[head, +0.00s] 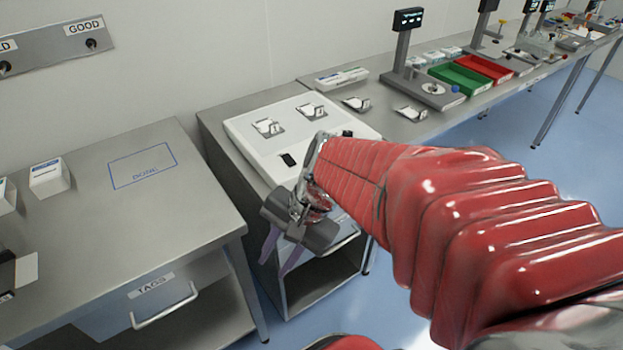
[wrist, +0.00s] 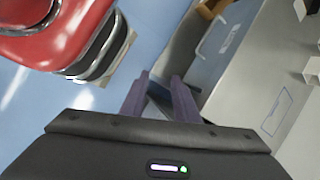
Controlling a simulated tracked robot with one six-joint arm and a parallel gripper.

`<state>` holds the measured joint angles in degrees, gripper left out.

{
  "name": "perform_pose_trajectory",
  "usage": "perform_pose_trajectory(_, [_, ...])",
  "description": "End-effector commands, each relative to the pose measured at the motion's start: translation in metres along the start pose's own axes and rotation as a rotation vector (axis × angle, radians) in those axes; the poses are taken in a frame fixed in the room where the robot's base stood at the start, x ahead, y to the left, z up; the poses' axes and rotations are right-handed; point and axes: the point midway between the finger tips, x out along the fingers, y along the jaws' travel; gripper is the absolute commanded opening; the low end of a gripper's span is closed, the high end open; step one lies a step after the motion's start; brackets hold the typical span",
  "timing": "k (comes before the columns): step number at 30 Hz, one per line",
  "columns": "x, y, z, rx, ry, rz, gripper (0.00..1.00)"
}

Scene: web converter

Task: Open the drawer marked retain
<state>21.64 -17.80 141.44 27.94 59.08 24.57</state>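My gripper (head: 279,263) hangs in front of the second bench, its two purple fingers pointing down. In the wrist view the fingers (wrist: 160,78) stand apart with nothing between them. A blue-grey drawer front (head: 345,226) shows partly behind my gripper, under the white panel, with a piece of its handle (head: 346,243) to the right. My gripper and arm hide most of it, and no "retain" mark can be read. Another drawer (head: 113,319), labelled TAGS, is under the left bench with a bar handle (head: 165,305); a drawer with a handle also shows in the wrist view (wrist: 209,62).
The left bench (head: 195,195) has a DONE outline and white boxes (head: 49,177). A white panel (head: 250,135) with clips tops the second bench. An open shelf (head: 318,283) lies below the partly hidden drawer.

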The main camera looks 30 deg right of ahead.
Motion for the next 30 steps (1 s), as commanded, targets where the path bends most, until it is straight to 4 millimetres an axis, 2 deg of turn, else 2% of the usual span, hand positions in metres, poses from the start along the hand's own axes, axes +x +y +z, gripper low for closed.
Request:
perform_pose_trajectory(11, [0.026,0.000,-0.041,0.712,-0.279,-0.125,0.28])
perform_pose_trajectory(17, [0.034,0.000,-0.073,1.079,-0.434,-0.205,0.28])
perform_pose_trajectory(23, [0.038,0.007,-0.113,1.437,-0.603,-0.297,0.28])
perform_pose_trajectory(30, [0.041,0.028,-0.169,1.846,-0.834,-0.425,0.28])
